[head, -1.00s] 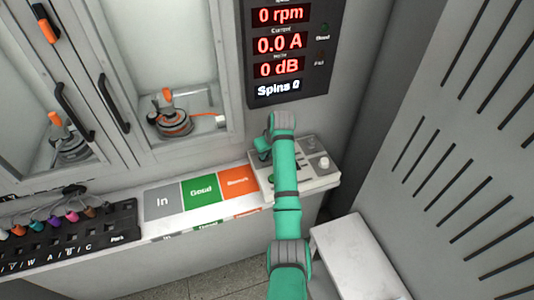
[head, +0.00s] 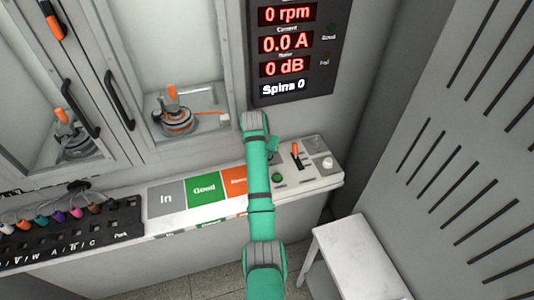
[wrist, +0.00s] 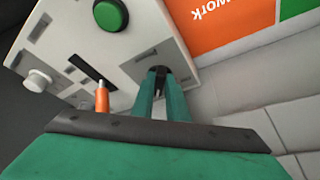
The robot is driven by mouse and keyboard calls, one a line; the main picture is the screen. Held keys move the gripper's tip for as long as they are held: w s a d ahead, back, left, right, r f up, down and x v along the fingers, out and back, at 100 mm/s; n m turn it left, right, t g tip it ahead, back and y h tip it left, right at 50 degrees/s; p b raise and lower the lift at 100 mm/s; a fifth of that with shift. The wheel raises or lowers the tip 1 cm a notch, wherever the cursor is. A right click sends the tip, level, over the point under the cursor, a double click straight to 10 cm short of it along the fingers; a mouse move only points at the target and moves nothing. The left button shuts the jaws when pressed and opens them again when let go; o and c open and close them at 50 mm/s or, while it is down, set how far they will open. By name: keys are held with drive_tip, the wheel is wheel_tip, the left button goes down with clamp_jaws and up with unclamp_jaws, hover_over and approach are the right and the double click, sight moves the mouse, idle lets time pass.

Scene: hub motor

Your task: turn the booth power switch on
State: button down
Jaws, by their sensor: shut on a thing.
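The control panel (head: 312,178) stands at the right end of the counter; it also shows in the wrist view (wrist: 140,45). My gripper (wrist: 160,80) is at the panel's edge, with its two teal fingers shut on a small dark switch (wrist: 158,71). Which way that switch is set cannot be told. In the head view my arm hides the fingertips and this switch. An orange-tipped lever (head: 295,153) stands in a dark slot on the panel, apart from my fingers; it also shows in the wrist view (wrist: 102,97).
The panel also carries a green button (head: 278,177) and a white knob (head: 327,163). The lit display (head: 292,50) reads 0 rpm, 0.0 A, 0 dB. Grey, green and orange label areas lie left of the panel. A white stool (head: 350,245) stands in front.

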drive_tip(key=shift+a+m, duration=0.1)
drive_tip(key=shift+m, duration=0.4)
drive_tip(key=c, duration=1.7)
unclamp_jaws()
drive_tip(key=shift+h, duration=0.3)
drive_tip(key=shift+c, duration=0.2)
drive_tip(key=v, duration=1)
drive_tip(key=shift+r, duration=0.4)
drive_tip(key=shift+a+f, duration=0.1)
drive_tip(key=shift+a, duration=0.05)
